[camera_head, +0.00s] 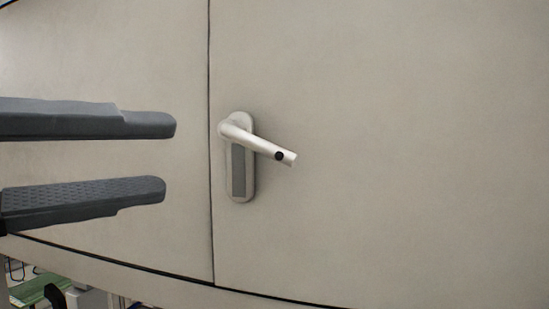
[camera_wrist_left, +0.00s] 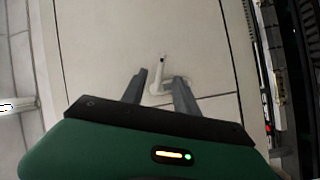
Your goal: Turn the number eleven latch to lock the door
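A pale lever latch (camera_head: 262,143) sits on an upright oval plate (camera_head: 238,190) with a grey inset, on the beige door (camera_head: 400,150). The lever slopes down to the right and has a dark round spot near its tip. No number can be read on it. My left gripper (camera_head: 168,156) is open and empty to the left of the latch, at about its height. In the left wrist view the latch (camera_wrist_left: 158,75) shows beyond and between the two open fingers (camera_wrist_left: 158,78). My right gripper is not in view.
A dark vertical seam (camera_head: 210,150) runs just left of the latch plate. A curved lower edge crosses below the door. Green and grey items (camera_head: 40,290) show at the lower left. The door face right of the latch is clear.

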